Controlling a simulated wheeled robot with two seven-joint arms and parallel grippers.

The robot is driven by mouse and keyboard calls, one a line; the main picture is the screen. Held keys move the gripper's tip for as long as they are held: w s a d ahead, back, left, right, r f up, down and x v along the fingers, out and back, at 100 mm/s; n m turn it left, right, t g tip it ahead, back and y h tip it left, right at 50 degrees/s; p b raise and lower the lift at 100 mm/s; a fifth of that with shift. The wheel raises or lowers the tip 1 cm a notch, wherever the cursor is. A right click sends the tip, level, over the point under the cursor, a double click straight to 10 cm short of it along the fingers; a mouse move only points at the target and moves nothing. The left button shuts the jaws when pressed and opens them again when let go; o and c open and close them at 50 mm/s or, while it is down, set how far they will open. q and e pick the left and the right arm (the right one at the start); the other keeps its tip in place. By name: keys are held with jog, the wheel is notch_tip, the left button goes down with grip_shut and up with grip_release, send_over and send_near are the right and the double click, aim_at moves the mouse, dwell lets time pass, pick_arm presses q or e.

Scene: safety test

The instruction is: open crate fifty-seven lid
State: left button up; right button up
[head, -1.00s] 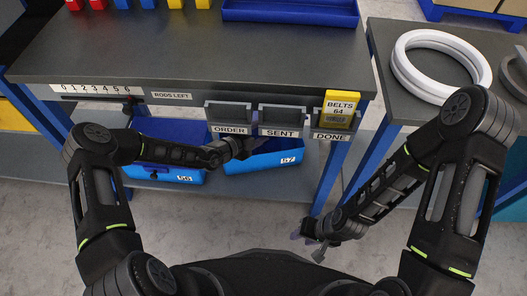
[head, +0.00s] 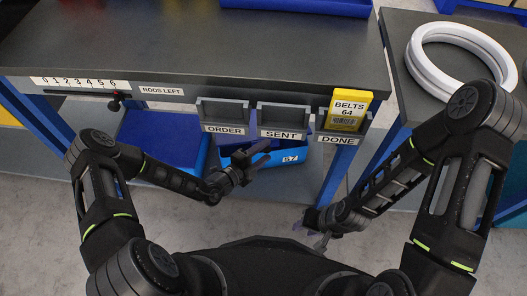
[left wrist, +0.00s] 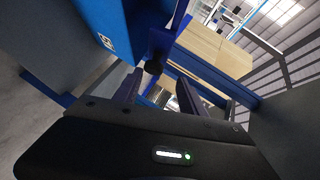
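Crate fifty-seven (head: 291,158) is a blue crate with a white label, on the low shelf under the bench front. Its top is mostly hidden by the hanging bins and my left gripper, so I cannot tell the lid's state. My left gripper (head: 266,154) is in front of the crate's left part, its fingers apart and pointing right. In the left wrist view the fingers (left wrist: 157,92) are spread and empty. A dark round knob (left wrist: 153,67) shows just past the fingertips, near a blue labelled box (left wrist: 108,25). My right gripper (head: 312,231) hangs low, open and empty, away from the crate.
Another blue crate (head: 160,136) is to the left, partly behind my left arm. Grey bins marked ORDER (head: 223,114), SENT (head: 283,119) and DONE (head: 337,129) hang above. A yellow BELTS box (head: 348,108) stands in DONE. A blue bench leg (head: 338,168) is to the right.

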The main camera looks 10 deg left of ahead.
pick_arm(q)
jog(key=shift+s, duration=0.1)
jog(key=p+v, duration=0.3)
jog(key=v, duration=0.5)
jog(key=shift+s+a+f, duration=0.15)
jog(key=shift+s+a, duration=0.15)
jog(key=shift+s, duration=0.05)
jog(key=shift+p, duration=0.35)
dwell(0.6)
